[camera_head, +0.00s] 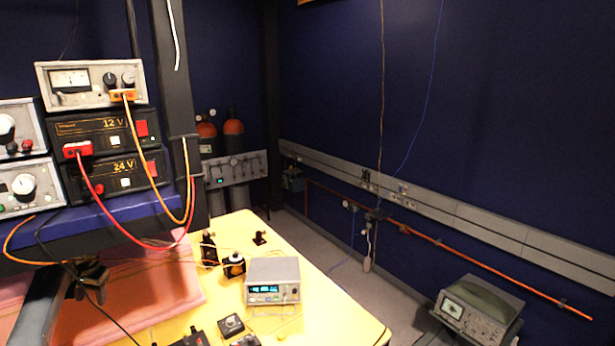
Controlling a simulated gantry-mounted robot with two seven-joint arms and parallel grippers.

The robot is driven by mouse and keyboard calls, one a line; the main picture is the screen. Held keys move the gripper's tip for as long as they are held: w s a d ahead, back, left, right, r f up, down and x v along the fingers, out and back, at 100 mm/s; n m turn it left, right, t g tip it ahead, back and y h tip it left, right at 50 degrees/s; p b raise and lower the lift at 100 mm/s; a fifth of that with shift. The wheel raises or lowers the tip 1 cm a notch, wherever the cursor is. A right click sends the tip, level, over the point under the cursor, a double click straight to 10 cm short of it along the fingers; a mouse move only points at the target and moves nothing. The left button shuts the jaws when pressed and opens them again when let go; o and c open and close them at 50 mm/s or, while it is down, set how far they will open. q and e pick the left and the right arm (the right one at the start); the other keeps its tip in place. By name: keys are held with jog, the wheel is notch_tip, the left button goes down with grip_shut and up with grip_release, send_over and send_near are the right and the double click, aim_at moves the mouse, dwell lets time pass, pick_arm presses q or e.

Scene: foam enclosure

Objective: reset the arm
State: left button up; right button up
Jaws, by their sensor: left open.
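My left gripper (86,284) is dark and shows at the lower left, at the end of my grey arm. It is open, and I see nothing between its fingers. It is in front of the pink foam panels (150,284) and below the blue instrument shelf (110,219). Cables hang close to it, and a thin black one runs down past it. I cannot tell whether any cable touches it. My right gripper is not in view.
A yellow table (330,310) carries a grey digital instrument (272,279) and several small black parts. Stacked power supplies (108,130) stand on the shelf, with looping red and orange cables. An oscilloscope (478,308) is at the lower right. Floor shows beyond the table.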

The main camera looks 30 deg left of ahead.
pick_arm(q)
jog(key=w+d+f+m+t+y, duration=0.1)
jog(key=d+f+m+y, duration=0.15)
jog(key=d, duration=0.55)
jog(key=w+d+f+m+t+y, duration=0.15)
jog(key=d+m, duration=0.25)
jog(key=d, duration=0.4)
jog(key=w+d+f+m+t+y, duration=0.1)
jog(key=d+f+m+y, duration=0.15)
jog(key=d, duration=0.45)
jog(key=s+d+f+h, duration=0.3)
jog(key=s+d, duration=0.2)
jog(key=d, duration=0.9)
jog(key=s+d+f+h, duration=0.4)
jog(key=s+d, duration=0.2)
jog(key=d, duration=0.7)
jog(key=s+d+f+h, duration=0.3)
jog(key=s+d, duration=0.2)
jog(key=d, duration=0.9)
notch_tip(320, 180, up, 15)
jog(key=p, duration=1.4)
jog(key=shift+a+t+p, duration=0.2)
jog(key=shift+t+p, duration=0.15)
jog(key=shift+p, duration=0.05)
